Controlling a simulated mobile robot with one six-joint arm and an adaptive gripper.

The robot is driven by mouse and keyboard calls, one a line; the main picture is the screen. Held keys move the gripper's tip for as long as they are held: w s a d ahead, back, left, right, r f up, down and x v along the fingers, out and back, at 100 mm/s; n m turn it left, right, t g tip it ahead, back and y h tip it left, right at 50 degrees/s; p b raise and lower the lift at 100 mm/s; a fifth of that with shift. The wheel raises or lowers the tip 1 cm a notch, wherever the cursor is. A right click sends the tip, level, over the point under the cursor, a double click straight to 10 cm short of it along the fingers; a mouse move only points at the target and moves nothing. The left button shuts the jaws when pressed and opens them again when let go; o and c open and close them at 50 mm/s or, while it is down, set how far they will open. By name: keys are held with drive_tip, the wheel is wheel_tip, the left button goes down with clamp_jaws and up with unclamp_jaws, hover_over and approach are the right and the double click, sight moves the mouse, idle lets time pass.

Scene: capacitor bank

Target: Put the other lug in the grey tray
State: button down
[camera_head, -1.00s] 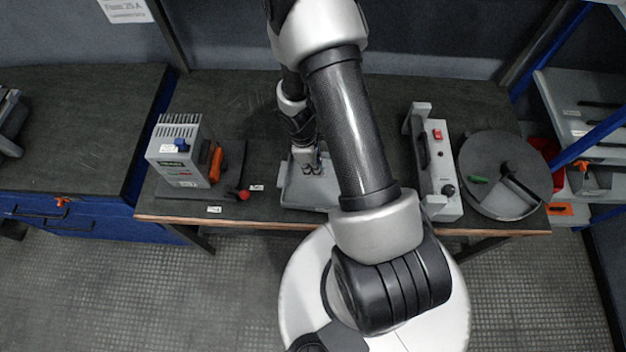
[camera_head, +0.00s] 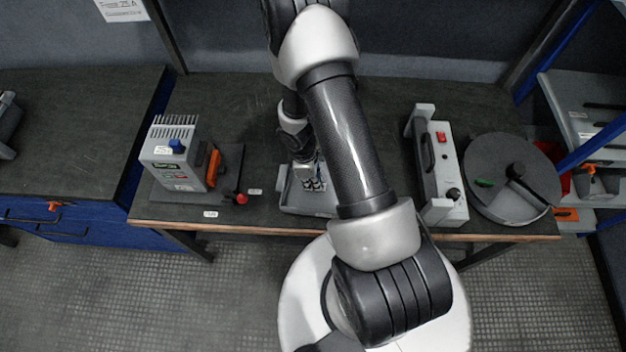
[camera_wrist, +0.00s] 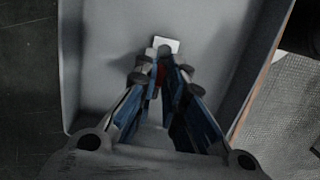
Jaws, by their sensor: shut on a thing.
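The grey tray (camera_head: 302,210) lies at the front middle of the bench, partly hidden by my arm. Its floor and walls fill much of the wrist view (camera_wrist: 110,60). My gripper (camera_head: 314,186) is over the tray, fingers pointing down into it. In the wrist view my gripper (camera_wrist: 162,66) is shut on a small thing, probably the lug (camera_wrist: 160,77). Only a reddish sliver of it shows between the fingers; its shape is hidden. A small white rectangle (camera_wrist: 167,45) shows just beyond the fingertips. I cannot tell whether the held thing touches the tray floor.
A grey finned unit (camera_head: 172,155) with a blue knob and a red-ended lever stands left of the tray. A grey panel with a red switch (camera_head: 443,170) stands to the right, beside a round dark turntable (camera_head: 490,160). The bench front edge runs close to the tray.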

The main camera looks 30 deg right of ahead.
drive_tip(key=c, duration=1.7)
unclamp_jaws()
drive_tip(key=shift+f, duration=0.1)
drive_tip(key=a+r+m+t+p, duration=0.1)
drive_tip(key=a+r+m+p, duration=0.15)
drive_tip(key=r, duration=1.45)
drive_tip(key=a+r+m+t+p, duration=0.15)
drive_tip(key=r+p, duration=0.25)
drive_tip(key=r, duration=1.3)
drive_tip(key=s+a+r+m+t, duration=0.1)
drive_tip(key=s+a+r+m, duration=0.1)
drive_tip(key=s+r, duration=0.2)
drive_tip(key=s+a+r+m+t, duration=0.1)
drive_tip(key=s+a+r+m, duration=0.1)
drive_tip(key=s+r, duration=0.3)
drive_tip(key=s+a+r+m+t+y, duration=0.1)
drive_tip(key=s+a+r+m, duration=0.1)
drive_tip(key=s+r, duration=0.3)
drive_tip(key=shift+a+r, duration=0.15)
drive_tip(key=shift+r, duration=0.15)
